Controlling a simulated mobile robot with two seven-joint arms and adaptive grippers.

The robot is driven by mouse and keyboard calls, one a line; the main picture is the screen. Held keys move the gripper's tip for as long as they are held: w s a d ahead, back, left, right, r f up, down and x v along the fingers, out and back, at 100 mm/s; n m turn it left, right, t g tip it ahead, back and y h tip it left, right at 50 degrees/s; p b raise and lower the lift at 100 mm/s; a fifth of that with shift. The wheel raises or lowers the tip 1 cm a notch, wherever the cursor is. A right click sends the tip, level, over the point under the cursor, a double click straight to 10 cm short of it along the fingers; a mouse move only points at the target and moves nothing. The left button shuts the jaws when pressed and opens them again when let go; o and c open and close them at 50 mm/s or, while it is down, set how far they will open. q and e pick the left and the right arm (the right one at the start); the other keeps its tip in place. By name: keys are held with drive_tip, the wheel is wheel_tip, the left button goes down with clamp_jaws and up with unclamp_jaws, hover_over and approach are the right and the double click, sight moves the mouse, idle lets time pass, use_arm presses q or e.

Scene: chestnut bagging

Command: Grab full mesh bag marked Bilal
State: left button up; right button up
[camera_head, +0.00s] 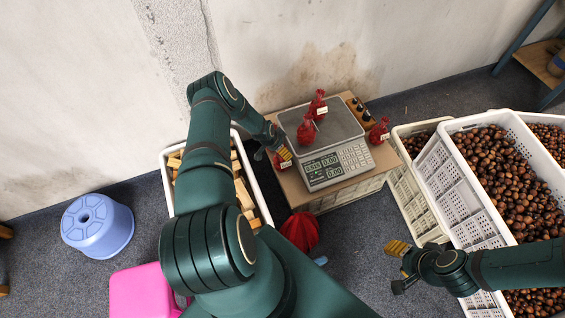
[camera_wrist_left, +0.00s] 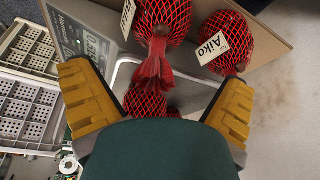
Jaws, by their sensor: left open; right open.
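Several full red mesh bags with white labels are at the box with the scale. In the head view, two bags (camera_head: 307,130) (camera_head: 319,105) stand on the scale's tray, one (camera_head: 378,132) is to its right, and one (camera_head: 277,158) is at the left, partly hidden by my left gripper (camera_head: 284,153). In the left wrist view, a bag (camera_wrist_left: 165,18) has its gathered neck between the open fingers of my left gripper (camera_wrist_left: 160,98); its label is cut off and not clearly readable. A bag (camera_wrist_left: 228,38) labelled Aiko lies right of it. My right gripper (camera_head: 398,266) is open and empty beside the crates.
The scale (camera_head: 336,165) stands on a cardboard-topped box (camera_head: 300,195). White crates (camera_head: 470,200) of chestnuts are at right. A crate (camera_head: 168,160) of wooden blocks is at left. A blue stool (camera_head: 97,225), a pink object (camera_head: 143,292) and a red bundle (camera_head: 300,232) are lower down.

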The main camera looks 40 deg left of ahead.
sight(282, 158)
use_arm(q)
drive_tip(key=x, duration=0.2)
drive_tip(key=s+b+x, duration=0.1)
drive_tip(key=x, duration=0.1)
drive_tip(key=shift+w+d+f+b, duration=0.15)
drive_tip(key=shift+f+b, duration=0.15)
drive_tip(key=shift+f, duration=0.25)
drive_tip(key=shift+w+f, duration=0.2)
drive_tip(key=shift+f, duration=0.2)
drive_tip(key=shift+s+r, duration=0.1)
drive_tip(key=c, duration=1.7)
drive_tip(key=shift+o, duration=0.2)
